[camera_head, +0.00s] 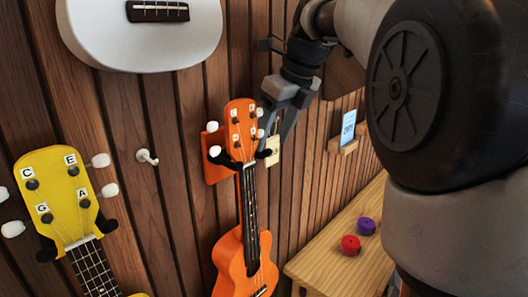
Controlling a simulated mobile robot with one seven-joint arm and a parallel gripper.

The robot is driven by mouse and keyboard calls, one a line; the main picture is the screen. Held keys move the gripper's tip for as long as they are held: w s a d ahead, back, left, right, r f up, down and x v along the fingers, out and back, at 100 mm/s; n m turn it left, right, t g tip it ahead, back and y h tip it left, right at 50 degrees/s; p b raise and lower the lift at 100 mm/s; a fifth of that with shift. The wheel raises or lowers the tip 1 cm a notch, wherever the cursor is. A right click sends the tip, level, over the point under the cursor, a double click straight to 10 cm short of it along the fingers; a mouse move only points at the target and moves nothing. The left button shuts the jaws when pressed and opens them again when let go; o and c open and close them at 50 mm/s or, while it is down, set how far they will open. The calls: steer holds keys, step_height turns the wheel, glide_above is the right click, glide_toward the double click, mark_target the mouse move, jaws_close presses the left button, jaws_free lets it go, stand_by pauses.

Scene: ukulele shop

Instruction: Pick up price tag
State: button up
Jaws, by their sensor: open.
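A small cream tag (273,152), likely the price tag, hangs beside the headstock of the orange ukulele (243,262) on the wood-slat wall. Dark marks on it are too small to read. My gripper (276,136) points down just above the tag, with its fingers spread and nothing seen between them. The fingertips are close to the tag's top and the headstock's right-hand pegs. I cannot tell whether they touch either one.
A yellow ukulele (60,200) hangs at left and a white one (140,40) above. A bare white hook (147,157) sticks out between them. A blue card (348,127) stands on a small wooden ledge (343,147). Red (350,245) and purple (365,226) round items lie on a wooden bench (325,272).

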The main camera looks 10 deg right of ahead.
steer(key=shift+f, duration=0.15)
steer(key=c, duration=1.1)
